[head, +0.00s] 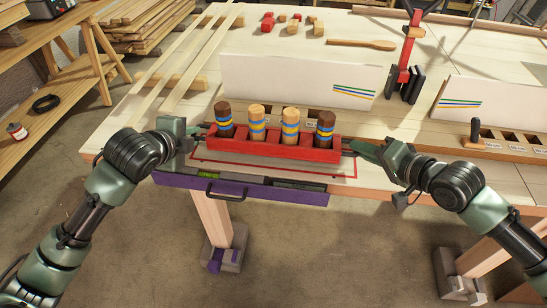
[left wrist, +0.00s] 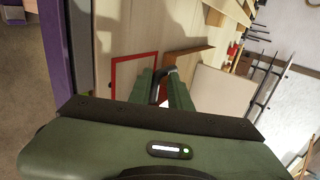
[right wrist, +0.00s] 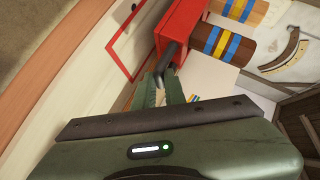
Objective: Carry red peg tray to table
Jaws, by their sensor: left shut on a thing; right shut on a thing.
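The red peg tray (head: 270,148) is level and holds several upright pegs, dark brown and light wood with blue and yellow bands. A dark brown peg (head: 224,118) stands at its left end. My left gripper (head: 205,129) is shut on the tray's left end handle, and my right gripper (head: 349,147) is shut on the right one. In the right wrist view the tray (right wrist: 183,27) shows beside a dark handle between the fingertips. A red outline (head: 275,172) is marked on the table (head: 130,135) near its front edge, under and in front of the tray. Any gap beneath the tray is unclear.
A purple drawer front (head: 250,190) with a dark handle is below the table's front edge. White panels (head: 300,79) stand behind the tray. Long laths (head: 205,55) lie at left. A red and black clamp (head: 405,72) stands at back right.

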